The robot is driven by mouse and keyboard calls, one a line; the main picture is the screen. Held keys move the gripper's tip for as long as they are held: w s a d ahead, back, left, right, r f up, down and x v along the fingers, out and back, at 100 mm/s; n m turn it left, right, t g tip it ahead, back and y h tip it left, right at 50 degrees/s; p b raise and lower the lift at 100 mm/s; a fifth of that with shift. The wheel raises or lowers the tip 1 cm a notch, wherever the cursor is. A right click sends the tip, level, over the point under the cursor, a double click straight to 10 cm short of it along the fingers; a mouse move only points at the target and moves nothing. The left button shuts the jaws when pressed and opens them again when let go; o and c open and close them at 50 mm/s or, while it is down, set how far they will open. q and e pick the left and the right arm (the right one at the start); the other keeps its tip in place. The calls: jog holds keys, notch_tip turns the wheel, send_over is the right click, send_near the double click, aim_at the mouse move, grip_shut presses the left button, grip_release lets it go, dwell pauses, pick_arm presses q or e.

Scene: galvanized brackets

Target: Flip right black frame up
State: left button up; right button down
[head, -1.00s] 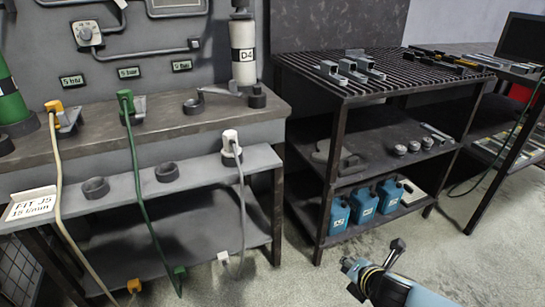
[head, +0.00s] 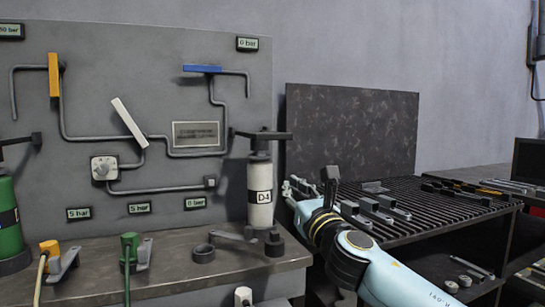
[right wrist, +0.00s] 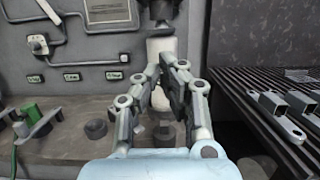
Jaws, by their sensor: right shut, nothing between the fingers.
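On the right, a black T-shaped piece (head: 262,135) sits level on top of the white D4 cylinder (head: 260,195); it is the black part that best fits the right black frame, though I cannot be sure. The cylinder also shows in the right wrist view (right wrist: 160,48), behind the fingers. My right gripper (head: 290,188) is shut and empty, to the right of the cylinder in the head view. In the right wrist view its fingers (right wrist: 165,72) point at the cylinder and partly hide it. My left gripper is out of view.
Galvanized brackets (head: 376,210) lie on the slatted rack (head: 410,232) at right. A dark speckled panel (head: 350,130) stands behind it. A green cylinder (head: 8,215) stands at far left.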

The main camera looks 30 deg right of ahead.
jog(key=shift+f, duration=0.1)
jog(key=w+d+r+p, duration=0.2)
jog(key=w+r, duration=0.4)
jog(key=w, duration=0.3)
jog(key=shift+w+d+r+p, duration=0.15)
jog(key=shift+w+r+p, duration=0.1)
jog(key=shift+p, duration=0.35)
